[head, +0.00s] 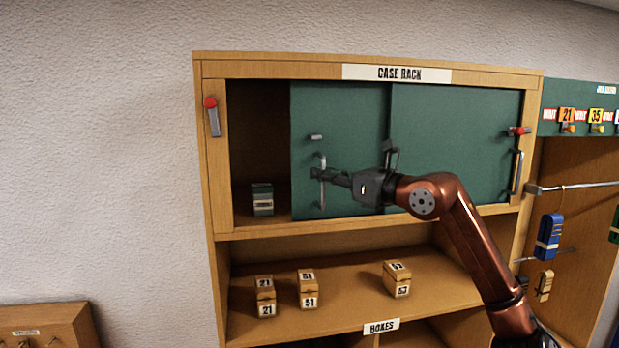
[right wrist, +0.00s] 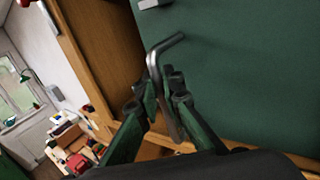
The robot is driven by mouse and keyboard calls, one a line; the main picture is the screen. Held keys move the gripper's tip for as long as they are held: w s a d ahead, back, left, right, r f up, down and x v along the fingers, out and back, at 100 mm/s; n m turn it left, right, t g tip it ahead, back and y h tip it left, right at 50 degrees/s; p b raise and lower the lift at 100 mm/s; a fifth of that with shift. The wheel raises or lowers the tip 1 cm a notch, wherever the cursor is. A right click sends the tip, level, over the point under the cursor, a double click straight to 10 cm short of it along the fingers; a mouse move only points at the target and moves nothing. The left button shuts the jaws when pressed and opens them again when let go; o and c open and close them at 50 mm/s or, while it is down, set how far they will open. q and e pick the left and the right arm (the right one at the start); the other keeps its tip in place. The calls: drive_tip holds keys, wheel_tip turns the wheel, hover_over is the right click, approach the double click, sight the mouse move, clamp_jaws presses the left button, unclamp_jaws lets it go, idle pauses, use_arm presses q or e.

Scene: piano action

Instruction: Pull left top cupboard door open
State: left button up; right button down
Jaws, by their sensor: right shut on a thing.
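The left cupboard door (head: 350,115) is a green sliding panel under the "CASE RACK" sign. It stands partly slid to the right, so the left part of the top compartment is open. Its upright metal handle (head: 322,190) is held by my right gripper (head: 322,175), which is shut on it. In the right wrist view the handle (right wrist: 157,62) passes between the fingers of the gripper (right wrist: 163,100), with the green door (right wrist: 240,60) behind. My left gripper is not in view.
A small dark green box (head: 262,200) stands inside the opened compartment. The right green door (head: 460,130) is closed, with its own handle (head: 517,172). A red-tipped latch (head: 212,116) is on the left frame post. Several numbered wooden boxes (head: 308,288) stand on the shelf below.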

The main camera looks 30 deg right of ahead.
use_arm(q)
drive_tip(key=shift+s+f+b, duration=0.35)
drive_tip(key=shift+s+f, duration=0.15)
use_arm(e)
drive_tip(key=s+d, duration=0.2)
drive_tip(key=d, duration=0.5)
drive_tip(key=s+d, duration=0.3)
drive_tip(key=d, duration=0.5)
drive_tip(key=shift+d, duration=0.3)
drive_tip(key=c, duration=2.1)
unclamp_jaws()
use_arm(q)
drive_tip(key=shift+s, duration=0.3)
use_arm(e)
drive_tip(key=shift+v, duration=6.05)
